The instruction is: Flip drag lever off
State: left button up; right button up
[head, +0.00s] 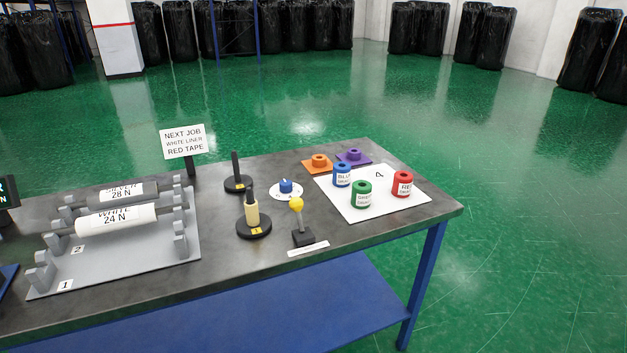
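A lever with a yellow ball knob (296,204) on a grey stem rises from a small black base (303,239) near the table's front edge. Its stem looks close to upright, tipped slightly to the left at the top. A white label strip (308,249) lies in front of the base; its text is too small to read. Neither of my grippers shows in the head view.
Behind the lever are a blue knob on a white dial (286,188) and black posts, one holding a cream roll (251,212). Blue, green and red tape rolls stand on a white mat (380,209) at right. A grey rack (120,262) holds two rolls at left.

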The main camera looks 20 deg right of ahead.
aim_at(296, 204)
jog(key=i+l+z, duration=0.15)
jog(key=i, duration=0.2)
jog(key=i+z, duration=0.1)
jog(key=i, duration=0.2)
jog(key=l+u, duration=0.1)
jog(key=u, duration=0.85)
jog(key=l+u, duration=0.15)
jog(key=u, duration=0.35)
jog(key=k+l+u, duration=0.1)
jog(key=l+u, duration=0.35)
jog(key=k+l+u, duration=0.15)
jog(key=u, duration=0.3)
jog(key=k+l+u, duration=0.75)
jog(key=k, duration=0.25)
jog(key=k+l+u, duration=0.1)
jog(key=k, duration=0.3)
jog(key=k+l, duration=0.2)
jog(key=k, duration=0.3)
jog(key=k+l, duration=0.2)
jog(key=k, duration=0.25)
